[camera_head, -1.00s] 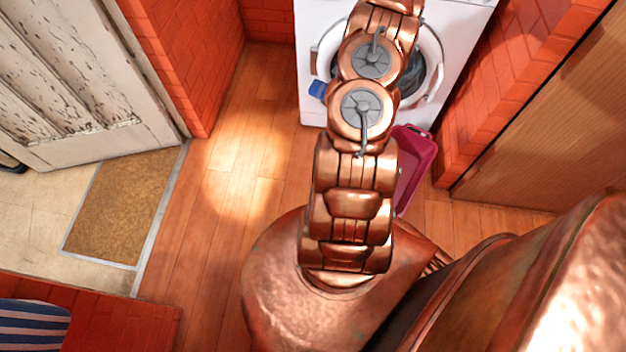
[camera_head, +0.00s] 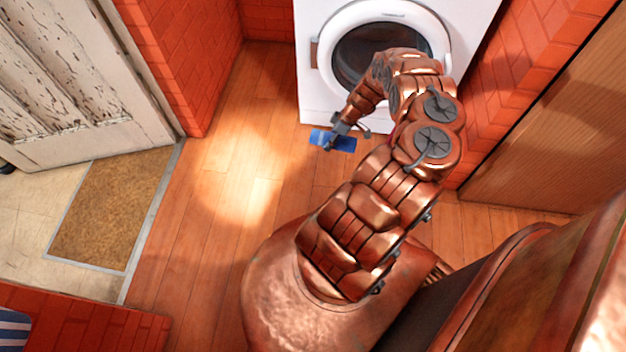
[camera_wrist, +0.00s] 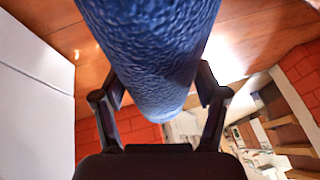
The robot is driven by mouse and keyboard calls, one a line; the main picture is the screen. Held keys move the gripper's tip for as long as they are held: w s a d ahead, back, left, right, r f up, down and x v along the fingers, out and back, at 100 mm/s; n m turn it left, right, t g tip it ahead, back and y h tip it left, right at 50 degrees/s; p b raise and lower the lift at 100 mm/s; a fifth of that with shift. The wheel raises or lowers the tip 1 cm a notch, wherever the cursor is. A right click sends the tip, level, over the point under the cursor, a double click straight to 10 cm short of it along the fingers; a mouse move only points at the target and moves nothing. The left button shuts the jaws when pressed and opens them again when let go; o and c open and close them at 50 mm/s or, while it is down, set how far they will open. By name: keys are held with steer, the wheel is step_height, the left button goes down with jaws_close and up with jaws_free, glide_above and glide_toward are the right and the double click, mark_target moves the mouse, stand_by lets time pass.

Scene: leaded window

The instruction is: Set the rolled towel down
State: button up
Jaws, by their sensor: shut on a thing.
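The rolled towel (camera_head: 341,144) is blue and shows in the head view in front of the washing machine, partly behind my gripper (camera_head: 341,134). In the wrist view the towel (camera_wrist: 152,50) is a thick textured roll between the two dark fingers of my gripper (camera_wrist: 162,98). My gripper is shut on it. The towel appears to be held above the wooden floor, but its exact height cannot be told.
A white washing machine (camera_head: 312,92) with a round door stands at the back. Brick walls (camera_head: 500,95) flank it. Wooden floor (camera_head: 225,165) is clear to the left. A brown doormat (camera_head: 115,212) lies by a peeling door (camera_head: 90,80). My arm hides most of the magenta basket.

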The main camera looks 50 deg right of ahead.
steer(key=shift+n+g, duration=0.3)
steer(key=shift+n, duration=0.4)
steer(key=b+x, duration=0.4)
steer(key=x, duration=0.6)
steer(key=b+x, duration=0.5)
steer(key=x, duration=0.5)
steer(key=shift+s+d+f, duration=0.1)
steer(key=shift+s+f, duration=0.1)
steer(key=shift+f, duration=0.15)
steer(key=shift+r, duration=0.1)
steer(key=o, duration=1.3)
